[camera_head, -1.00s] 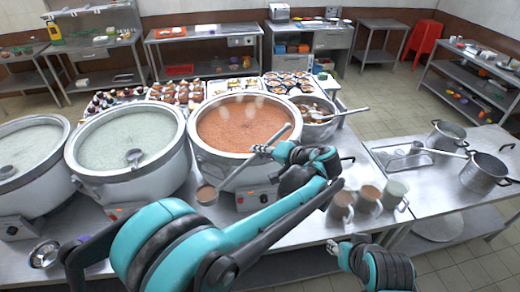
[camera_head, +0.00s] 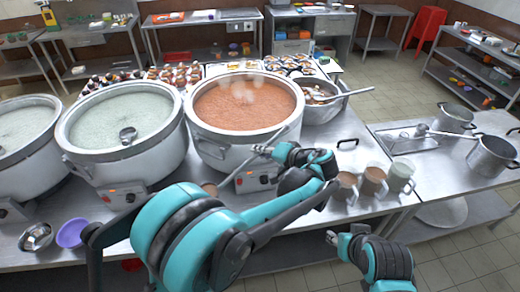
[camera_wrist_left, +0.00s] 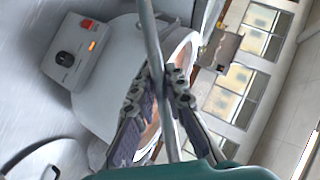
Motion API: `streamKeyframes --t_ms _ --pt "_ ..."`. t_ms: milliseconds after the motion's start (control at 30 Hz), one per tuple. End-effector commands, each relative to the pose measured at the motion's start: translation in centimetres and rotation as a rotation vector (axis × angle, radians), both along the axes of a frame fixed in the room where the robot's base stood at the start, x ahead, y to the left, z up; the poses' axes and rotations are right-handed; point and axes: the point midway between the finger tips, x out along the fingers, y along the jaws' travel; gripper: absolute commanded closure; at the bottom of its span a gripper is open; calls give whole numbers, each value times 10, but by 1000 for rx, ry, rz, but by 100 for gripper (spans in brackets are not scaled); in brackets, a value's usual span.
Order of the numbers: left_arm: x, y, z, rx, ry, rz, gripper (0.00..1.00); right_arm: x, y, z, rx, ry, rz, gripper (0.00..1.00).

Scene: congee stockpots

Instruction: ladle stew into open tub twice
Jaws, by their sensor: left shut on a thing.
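Orange-red stew (camera_head: 235,112) fills the large white pot (camera_head: 207,147) in the middle of the counter. My left gripper (camera_head: 272,152) is shut on the ladle's thin grey handle (camera_head: 258,151), in front of this pot. The left wrist view shows both fingers (camera_wrist_left: 163,95) closed around the handle (camera_wrist_left: 150,40). An open purple tub (camera_head: 72,233) stands at the front left. My right gripper (camera_head: 334,238) is at lower right; its finger opening is unclear.
A small metal bowl (camera_head: 36,238) is left of the purple tub. A pale congee pot (camera_head: 125,165) with its own ladle stands left of the stew. A metal bowl (camera_head: 322,110) with a ladle is to the right. Several mugs (camera_head: 373,181) stand right of my left gripper.

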Motion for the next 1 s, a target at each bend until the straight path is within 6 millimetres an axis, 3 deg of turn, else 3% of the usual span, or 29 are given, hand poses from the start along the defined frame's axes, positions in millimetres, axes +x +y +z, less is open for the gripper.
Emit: streamKeyframes --t_ms 1000 --pt "0 0 -117 1 0 0 100 0 0 -81 0 0 0 60"
